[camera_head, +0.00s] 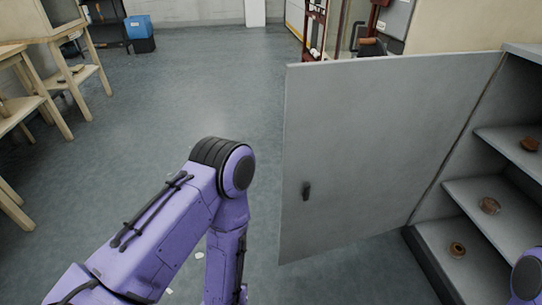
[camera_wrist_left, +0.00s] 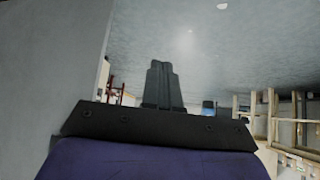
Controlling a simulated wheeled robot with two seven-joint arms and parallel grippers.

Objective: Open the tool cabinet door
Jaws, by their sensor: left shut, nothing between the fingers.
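The grey cabinet door (camera_head: 365,140) stands wide open in the head view, swung out from the cabinet (camera_head: 500,215) at the right. A small dark handle (camera_head: 307,190) sits near its free edge. My left arm reaches in left of the door, and its gripper is out of the head view. In the left wrist view my left gripper (camera_wrist_left: 162,68) is shut and empty, its fingers together. A plain grey panel (camera_wrist_left: 45,60), probably the door, fills the left side there, apart from the fingers. My right gripper is out of view; only a purple piece of my arm shows at the right edge.
The cabinet shelves hold small brown objects (camera_head: 489,205). Wooden tables (camera_head: 40,90) stand at the left, and a blue box (camera_head: 139,27) at the back. Red equipment (camera_head: 316,30) stands behind the door. The floor (camera_head: 200,90) between is mostly clear.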

